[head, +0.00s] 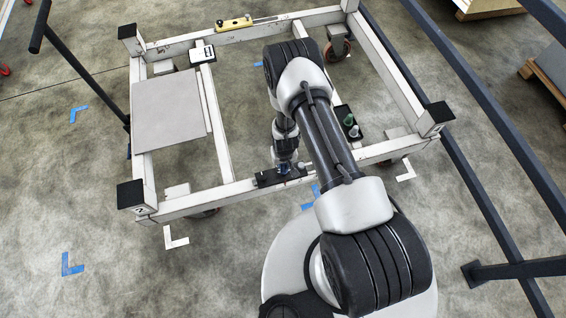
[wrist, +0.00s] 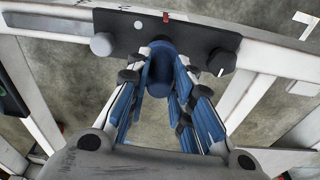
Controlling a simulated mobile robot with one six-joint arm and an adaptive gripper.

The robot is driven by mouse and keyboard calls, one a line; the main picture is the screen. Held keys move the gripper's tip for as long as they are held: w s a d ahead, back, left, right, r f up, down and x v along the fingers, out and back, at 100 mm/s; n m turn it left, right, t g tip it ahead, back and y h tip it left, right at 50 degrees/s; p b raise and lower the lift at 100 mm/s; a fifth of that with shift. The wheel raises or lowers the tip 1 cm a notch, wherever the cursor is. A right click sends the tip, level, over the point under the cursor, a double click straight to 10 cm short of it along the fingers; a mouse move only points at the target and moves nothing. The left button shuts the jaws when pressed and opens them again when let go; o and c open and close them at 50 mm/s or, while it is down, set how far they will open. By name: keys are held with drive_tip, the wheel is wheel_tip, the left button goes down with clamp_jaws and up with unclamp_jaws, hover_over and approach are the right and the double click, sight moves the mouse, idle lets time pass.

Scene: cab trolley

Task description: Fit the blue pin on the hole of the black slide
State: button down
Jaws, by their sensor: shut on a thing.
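The black slide (wrist: 122,24) is a dark plate on the white front rail of the trolley frame; it also shows in the head view (head: 267,180). A grey round knob (wrist: 102,45) is at its left end and a dark round part with a white mark (wrist: 219,64) at its right end. My gripper (wrist: 162,68) is shut on the blue pin (wrist: 160,76), its blue-padded fingers on both sides. The pin's head overlaps the slide's middle edge in the wrist view. Its lower end and the hole are hidden, so I cannot tell whether it is seated.
A black tray (head: 341,111) with a green peg (head: 349,119) and a pale peg (head: 355,131) is right of my arm. A grey panel (head: 168,112) covers the trolley's left side. A yellow tool (head: 234,23) lies on the back rail. Dark railings run along the right.

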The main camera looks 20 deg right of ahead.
sight(283, 168)
drive_tip(key=shift+f, duration=1.5)
drive_tip(key=c, duration=1.3)
unclamp_jaws()
drive_tip(key=shift+c, duration=0.2)
wheel_tip(283, 168, up, 12)
drive_tip(key=s, duration=0.1)
drive_tip(key=shift+s, duration=0.2)
